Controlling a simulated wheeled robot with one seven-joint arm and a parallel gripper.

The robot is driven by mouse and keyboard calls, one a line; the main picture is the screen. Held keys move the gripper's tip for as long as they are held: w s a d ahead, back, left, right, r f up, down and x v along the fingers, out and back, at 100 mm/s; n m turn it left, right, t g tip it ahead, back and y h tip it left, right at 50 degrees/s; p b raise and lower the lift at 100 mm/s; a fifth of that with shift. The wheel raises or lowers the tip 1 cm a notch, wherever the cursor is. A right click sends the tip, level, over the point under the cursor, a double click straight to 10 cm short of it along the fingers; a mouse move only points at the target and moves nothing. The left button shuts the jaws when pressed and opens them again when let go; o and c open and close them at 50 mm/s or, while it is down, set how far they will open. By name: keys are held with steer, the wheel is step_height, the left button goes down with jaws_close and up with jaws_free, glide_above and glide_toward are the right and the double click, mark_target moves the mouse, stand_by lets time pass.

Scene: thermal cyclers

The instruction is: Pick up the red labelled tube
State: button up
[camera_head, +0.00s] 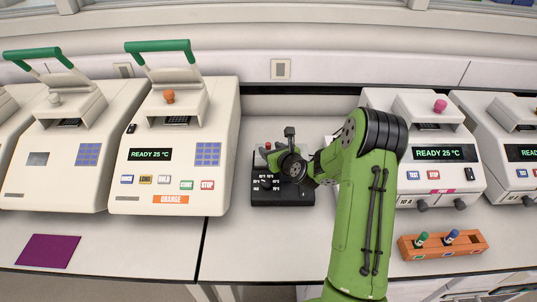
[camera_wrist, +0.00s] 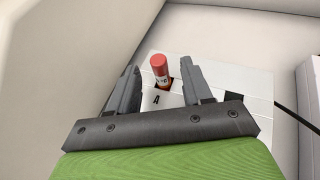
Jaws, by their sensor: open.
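The red labelled tube (camera_wrist: 160,68) shows in the wrist view, with a red cap and a pale label with dark marks. It stands in a hole of a light grey block (camera_wrist: 228,84) marked "A", and its lower part is hidden. My gripper (camera_wrist: 158,78) is open, with one finger on each side of the tube in the picture. I cannot tell whether the fingers are level with it or still above it. In the head view my gripper (camera_head: 275,157) is over the black device, and a small red spot shows by it.
A black device (camera_head: 283,194) with white markings sits between cream thermal cyclers, one with an orange label (camera_head: 171,199) on the left and one with a pink knob (camera_head: 440,106) on the right. A wooden rack (camera_head: 440,253) holds green and blue tubes. A purple mat (camera_head: 48,251) lies front left.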

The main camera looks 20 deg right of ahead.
mark_target(270, 148)
steer(key=x, duration=0.3)
steer(key=shift+w, duration=0.1)
steer(key=shift+c, duration=0.5)
jaws_close()
steer(key=shift+r, duration=0.1)
step_height(270, 148, up, 18)
steer(key=p, duration=0.2)
